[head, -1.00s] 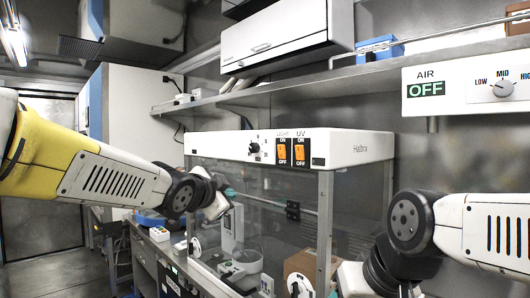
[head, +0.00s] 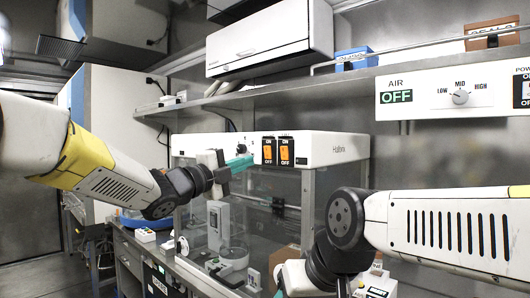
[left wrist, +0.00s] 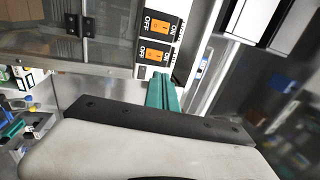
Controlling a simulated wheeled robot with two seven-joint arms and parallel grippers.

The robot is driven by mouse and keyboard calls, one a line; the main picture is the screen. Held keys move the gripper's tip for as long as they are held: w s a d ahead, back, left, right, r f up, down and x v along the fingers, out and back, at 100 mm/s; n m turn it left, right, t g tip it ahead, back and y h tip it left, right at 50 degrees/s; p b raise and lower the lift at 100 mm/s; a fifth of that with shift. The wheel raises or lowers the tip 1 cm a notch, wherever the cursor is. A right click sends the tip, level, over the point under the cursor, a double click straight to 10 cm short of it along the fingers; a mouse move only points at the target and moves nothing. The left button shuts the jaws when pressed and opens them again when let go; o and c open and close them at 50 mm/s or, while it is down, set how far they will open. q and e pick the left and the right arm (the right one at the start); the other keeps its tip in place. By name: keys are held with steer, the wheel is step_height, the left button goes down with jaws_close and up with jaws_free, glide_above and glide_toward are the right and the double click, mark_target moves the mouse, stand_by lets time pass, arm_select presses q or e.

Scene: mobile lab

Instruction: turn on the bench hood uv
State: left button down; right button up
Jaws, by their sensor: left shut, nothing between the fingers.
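The bench hood (head: 345,148) is a white-topped cabinet with clear panels. Two orange rocker switches sit on its front strip, marked ON above and OFF below. The UV switch (head: 286,151) is the right one, beside the light switch (head: 268,151). In the left wrist view the picture is turned, and the UV switch (left wrist: 156,54) is the lower of the two. My left gripper (head: 240,163), with teal fingers, is shut and empty, just left of the switches in the head view. Its fingertips (left wrist: 160,78) show just below the UV switch in the wrist view; contact is unclear. My right gripper is out of view.
A shelf (head: 300,88) runs above the hood, with a white cabinet (head: 270,40) over it. An air control panel (head: 450,95) reads OFF at the right. Lab equipment (head: 230,250) stands behind the hood's glass. My right arm fills the lower right.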

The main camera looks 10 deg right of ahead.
mark_target(283, 148)
arm_select(q)
steer(key=x, duration=1.3)
steer(key=shift+w+d, duration=0.3)
steer(key=shift+d, duration=0.05)
